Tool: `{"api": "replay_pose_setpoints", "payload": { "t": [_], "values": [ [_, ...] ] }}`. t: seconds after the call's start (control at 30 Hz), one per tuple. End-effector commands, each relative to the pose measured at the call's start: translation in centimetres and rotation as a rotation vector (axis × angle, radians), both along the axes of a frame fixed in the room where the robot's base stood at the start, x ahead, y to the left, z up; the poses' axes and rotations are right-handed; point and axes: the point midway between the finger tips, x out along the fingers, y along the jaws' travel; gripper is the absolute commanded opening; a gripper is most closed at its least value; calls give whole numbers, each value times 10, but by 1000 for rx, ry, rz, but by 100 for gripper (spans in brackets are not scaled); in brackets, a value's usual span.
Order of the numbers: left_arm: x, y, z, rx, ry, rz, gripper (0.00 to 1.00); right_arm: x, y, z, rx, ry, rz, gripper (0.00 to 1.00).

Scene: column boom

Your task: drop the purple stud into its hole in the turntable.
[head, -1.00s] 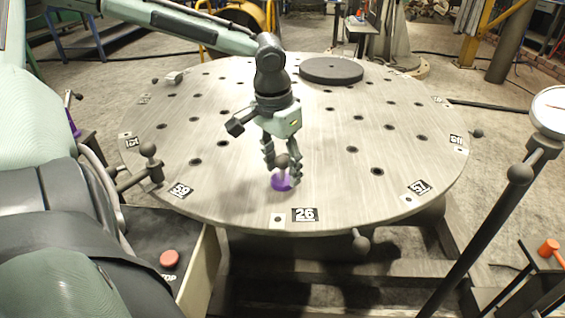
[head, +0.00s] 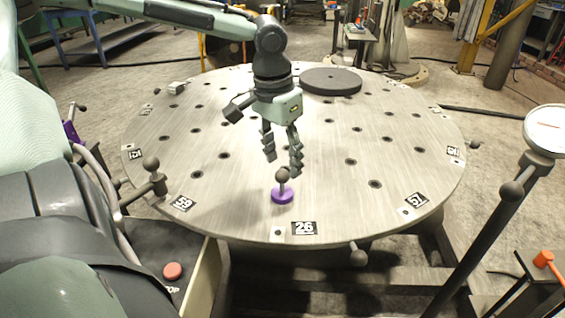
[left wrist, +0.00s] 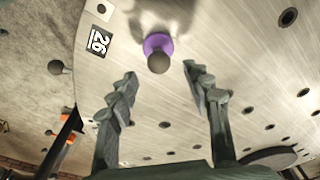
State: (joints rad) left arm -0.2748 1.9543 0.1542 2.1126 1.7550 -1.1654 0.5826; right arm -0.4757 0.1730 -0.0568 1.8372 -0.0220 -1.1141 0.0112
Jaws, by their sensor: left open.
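The purple stud (head: 283,195) stands upright on the turntable (head: 240,190) near the 26 label, with a dark ball knob on top and its purple flange at the table surface. Whether its shank is in a hole is hidden beneath the flange. My left gripper (head: 281,163) is open and empty above the stud, its fingertips just over the knob and apart from it. In the left wrist view the stud (left wrist: 158,50) shows beyond the two spread fingers (left wrist: 160,82). My right gripper is not in view.
Several dark holes dot the turntable. A dark round disc (head: 331,82) lies at its back. Ball-ended handles (head: 358,256) stick out at the rim. A post with a dial gauge (head: 546,128) stands at the right. A red button (head: 173,271) is at the lower left.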

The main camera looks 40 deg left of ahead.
Motion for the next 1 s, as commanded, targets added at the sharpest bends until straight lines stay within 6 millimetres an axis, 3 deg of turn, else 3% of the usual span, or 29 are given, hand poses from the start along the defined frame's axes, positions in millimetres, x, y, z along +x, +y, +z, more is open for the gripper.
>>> {"api": "replay_pose_setpoints", "payload": {
  "t": [0.37,0.6,0.87,1.0],
  "values": [
    [0,0,6,0,0,0,50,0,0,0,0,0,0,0],
    [0,0,6,0,0,0,74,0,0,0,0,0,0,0],
    [0,0,5,0,1,0,74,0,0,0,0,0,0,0],
    [-1,0,15,0,-2,0,74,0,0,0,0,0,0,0]
  ]
}}
